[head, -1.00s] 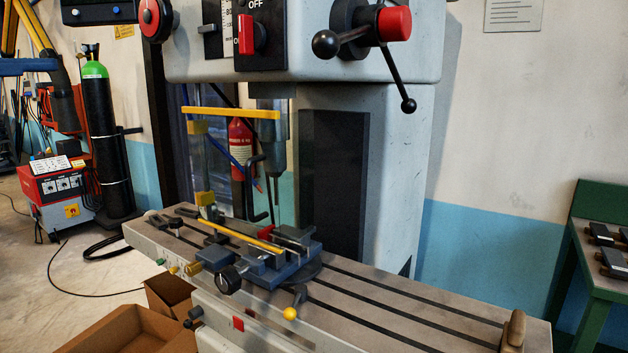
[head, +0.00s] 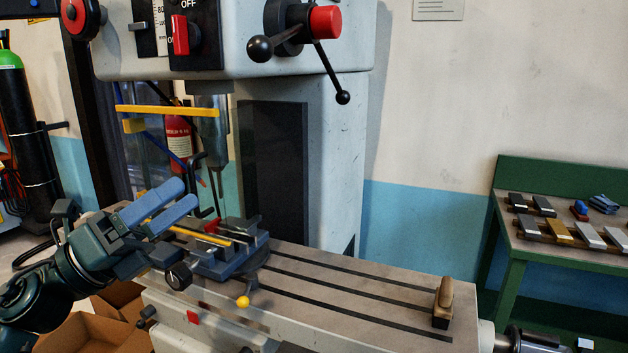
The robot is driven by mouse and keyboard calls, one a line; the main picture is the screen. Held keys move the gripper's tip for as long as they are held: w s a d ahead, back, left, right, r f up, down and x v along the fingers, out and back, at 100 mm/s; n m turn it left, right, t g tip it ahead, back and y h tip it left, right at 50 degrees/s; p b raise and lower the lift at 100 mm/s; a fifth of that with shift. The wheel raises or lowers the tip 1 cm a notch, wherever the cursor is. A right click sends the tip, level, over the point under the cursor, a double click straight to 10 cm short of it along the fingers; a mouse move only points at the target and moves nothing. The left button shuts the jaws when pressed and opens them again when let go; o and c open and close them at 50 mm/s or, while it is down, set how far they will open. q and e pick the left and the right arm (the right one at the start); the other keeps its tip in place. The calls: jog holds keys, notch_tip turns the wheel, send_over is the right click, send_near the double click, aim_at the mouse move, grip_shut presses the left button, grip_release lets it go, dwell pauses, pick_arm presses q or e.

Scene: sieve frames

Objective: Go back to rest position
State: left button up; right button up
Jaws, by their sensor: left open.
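My left gripper (head: 186,196) comes in from the left, in front of the drill press table (head: 350,293). Its two blue fingers are apart, with nothing seen between them. A yellow bar (head: 202,236) lies along the vise.
The drill press column (head: 273,180) stands behind the vise. A brush (head: 442,303) stands at the table's right end. A green bench (head: 506,238) with several metal blocks is at the right. Cardboard boxes (head: 75,337) are below left. The table's right half is mostly clear.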

pick_arm(q)
notch_tip(320, 180, down, 25)
jog(key=n+t+y+p, duration=0.2)
jog(key=n+t+y, duration=0.4)
jog(key=n+y, duration=1.3)
jog(key=s+d+f+n+g+h, duration=0.3)
jog(key=s+f+n+g, duration=0.5)
jog(key=s+f+n, duration=0.8)
notch_tip(320, 180, down, 4)
jog(key=shift+d+r+n, duration=0.15)
jog(key=shift+d+n, duration=0.45)
jog(key=shift+n, duration=0.1)
